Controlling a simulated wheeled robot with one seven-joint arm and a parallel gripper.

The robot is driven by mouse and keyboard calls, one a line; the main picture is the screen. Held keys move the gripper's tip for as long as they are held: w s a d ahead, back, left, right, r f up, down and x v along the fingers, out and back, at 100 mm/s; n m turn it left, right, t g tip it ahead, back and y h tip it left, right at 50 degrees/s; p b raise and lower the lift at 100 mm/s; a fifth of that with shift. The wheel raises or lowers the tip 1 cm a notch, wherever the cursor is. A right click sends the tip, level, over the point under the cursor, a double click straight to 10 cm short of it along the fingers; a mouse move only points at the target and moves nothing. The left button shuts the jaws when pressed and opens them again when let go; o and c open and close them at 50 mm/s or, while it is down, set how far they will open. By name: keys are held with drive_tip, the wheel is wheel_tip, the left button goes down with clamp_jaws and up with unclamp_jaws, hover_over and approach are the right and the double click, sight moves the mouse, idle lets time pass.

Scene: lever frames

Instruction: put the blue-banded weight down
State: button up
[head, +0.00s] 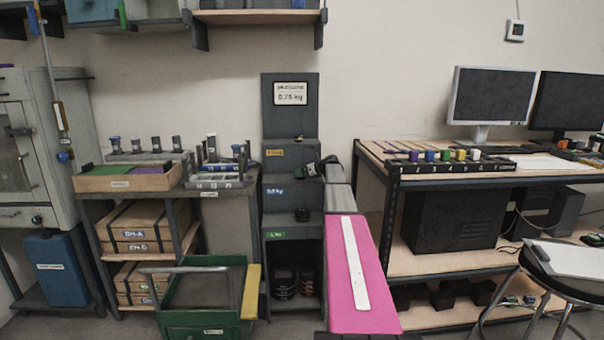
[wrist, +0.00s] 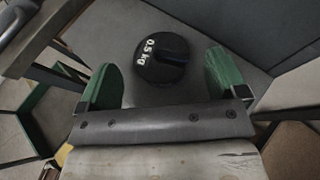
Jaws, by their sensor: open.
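A black round weight with a knob, marked 0.5 kg (wrist: 160,62), sits on a grey surface in the wrist view. In the head view my gripper (head: 311,169) is at the right side of the grey stepped stand (head: 309,197), by the step with the blue 0.5 kg label (head: 275,191). The weight there is small and partly hidden by the gripper.
A display (head: 291,94) atop the stand reads 0.75 kg. A green cart (head: 205,292) stands front left. A bench (head: 370,150) with coloured blocks stands right.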

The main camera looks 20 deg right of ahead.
drive_tip(key=v, duration=0.9)
drive_tip(key=s+a+f+n+g+h, duration=0.1)
drive_tip(key=s+a+f+n+g, duration=0.3)
drive_tip(key=s+a+f+n, duration=0.7)
drive_tip(key=s+a+f+n+g+h, duration=0.1)
drive_tip(key=s+a+f+n+g, duration=0.25)
drive_tip(key=s+a+f, duration=0.8)
drive_tip(key=s+a+f+n+g+h, duration=0.2)
drive_tip(key=s+a+f+n, duration=0.1)
drive_tip(key=s+a+n, duration=0.3)
drive_tip(key=s+a+f+n+g+h, duration=0.2)
drive_tip(key=s+a+n, duration=0.4)
drive_tip(key=s, duration=0.9)
drive_tip(key=f+n, duration=0.1)
drive_tip(key=n, duration=0.2)
drive_tip(key=shift+f+n, duration=0.35)
drive_tip(key=shift+w+a, duration=0.15)
drive_tip(key=shift+a, duration=0.05)
